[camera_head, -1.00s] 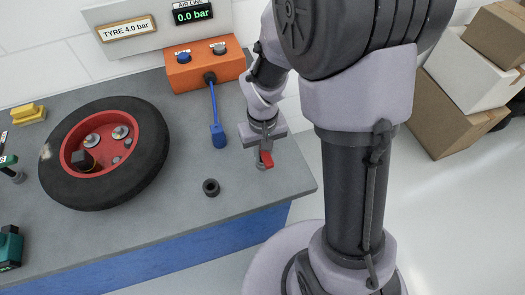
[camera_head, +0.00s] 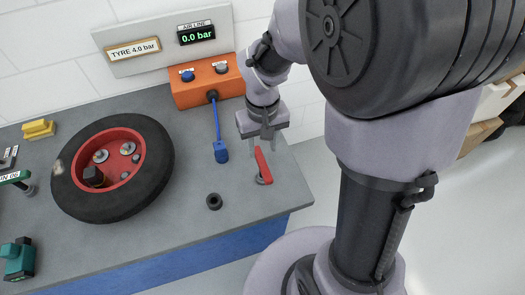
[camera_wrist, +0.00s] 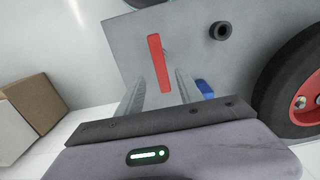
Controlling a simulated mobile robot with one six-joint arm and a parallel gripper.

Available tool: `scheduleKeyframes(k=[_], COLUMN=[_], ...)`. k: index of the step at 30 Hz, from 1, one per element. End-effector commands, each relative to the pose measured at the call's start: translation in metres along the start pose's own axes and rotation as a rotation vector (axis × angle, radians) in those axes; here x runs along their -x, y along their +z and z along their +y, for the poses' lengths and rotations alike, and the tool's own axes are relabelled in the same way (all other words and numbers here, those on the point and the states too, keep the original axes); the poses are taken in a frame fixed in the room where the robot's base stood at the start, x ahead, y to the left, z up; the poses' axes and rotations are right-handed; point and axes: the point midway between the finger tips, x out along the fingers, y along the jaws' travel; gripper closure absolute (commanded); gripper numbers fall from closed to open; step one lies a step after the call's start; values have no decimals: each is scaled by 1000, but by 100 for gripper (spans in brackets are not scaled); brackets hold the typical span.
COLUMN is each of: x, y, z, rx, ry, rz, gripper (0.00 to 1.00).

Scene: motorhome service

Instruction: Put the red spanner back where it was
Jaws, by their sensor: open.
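The red spanner (camera_head: 262,166) lies on the grey bench top (camera_head: 185,200) near its right end. It also shows in the wrist view (camera_wrist: 158,62), its red handle long and narrow. My gripper (camera_head: 266,146) is open and empty, just behind the spanner in the head view. In the wrist view my two fingers (camera_wrist: 160,88) stand apart, one to each side of the line of the spanner. Its far end reaches out past the fingertips. I see no finger touching it.
A black ring (camera_head: 214,201) lies left of the spanner. A blue air-line end (camera_head: 220,151) hangs from an orange box (camera_head: 205,88). A wheel with a red rim (camera_head: 115,170) lies further left. Cardboard boxes (camera_wrist: 33,100) stand on the floor beyond the bench's right end.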

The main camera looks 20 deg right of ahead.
Motion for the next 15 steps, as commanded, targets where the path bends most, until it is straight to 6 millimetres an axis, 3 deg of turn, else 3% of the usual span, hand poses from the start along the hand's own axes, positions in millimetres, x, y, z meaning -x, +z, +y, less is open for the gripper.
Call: scheduleKeyframes(k=[2,5,9,12,15], x=[13,53,118,145,156], y=[2,16,63,97,118], z=[-1,-6,-20,-30,-37], rx=[-11,-76,-219,-303,-352], ry=[-4,-32,-120,-194,-246], rz=[14,101,278,384,449], gripper=[57,57,57,57,57])
